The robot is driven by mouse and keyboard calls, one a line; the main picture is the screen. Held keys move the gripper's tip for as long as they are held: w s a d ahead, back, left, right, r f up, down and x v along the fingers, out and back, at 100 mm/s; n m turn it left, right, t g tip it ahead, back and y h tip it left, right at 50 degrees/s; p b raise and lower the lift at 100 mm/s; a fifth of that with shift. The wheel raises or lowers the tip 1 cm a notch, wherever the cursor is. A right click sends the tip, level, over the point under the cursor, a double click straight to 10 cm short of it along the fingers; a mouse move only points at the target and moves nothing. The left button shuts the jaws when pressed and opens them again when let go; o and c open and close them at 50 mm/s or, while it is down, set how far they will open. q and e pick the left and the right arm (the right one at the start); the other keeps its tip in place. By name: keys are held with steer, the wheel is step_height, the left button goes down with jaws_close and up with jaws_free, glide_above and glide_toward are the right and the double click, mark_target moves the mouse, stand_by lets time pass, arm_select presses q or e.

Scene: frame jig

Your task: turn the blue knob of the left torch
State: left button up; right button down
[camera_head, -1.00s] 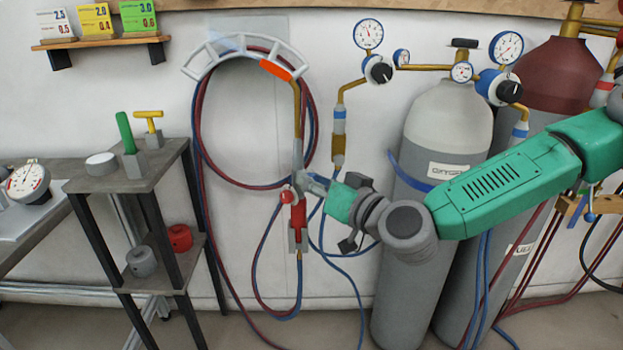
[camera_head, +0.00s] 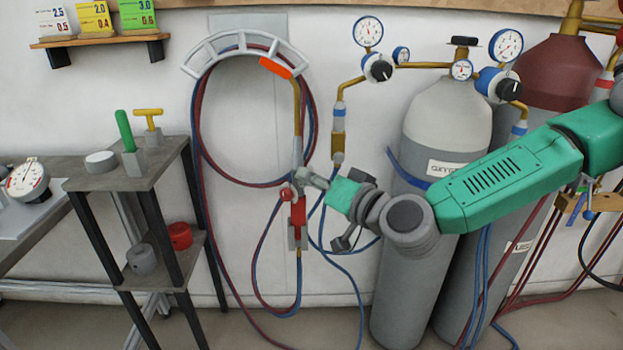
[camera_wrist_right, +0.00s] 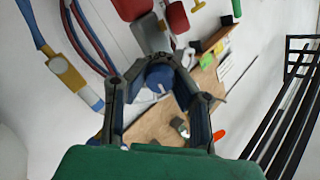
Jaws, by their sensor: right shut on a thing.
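The left torch (camera_head: 298,213) hangs upright against the wall, with a red handle, a grey body and a brass tube above. Its red knob (camera_head: 286,193) sticks out on the left side. My right gripper (camera_head: 306,176) reaches it from the right. The blue knob (camera_wrist_right: 159,78) shows in the right wrist view with a white mark on its face, between the two fingers of my right gripper (camera_wrist_right: 163,74), which are shut on it. In the head view the gripper hides the blue knob. My left gripper is not in view.
A grey arc (camera_head: 238,44) with an orange piece (camera_head: 276,68) stands above the torch. Red and blue hoses (camera_head: 200,140) loop around it. Gas cylinders (camera_head: 445,120) with gauges stand at right, behind my arm. A dark stand (camera_head: 170,165) is at left.

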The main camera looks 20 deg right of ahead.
steer(key=c, duration=1.3)
jaws_free()
steer(key=shift+c, duration=0.2)
steer(key=v, duration=0.7)
steer(key=shift+s+d, duration=0.2)
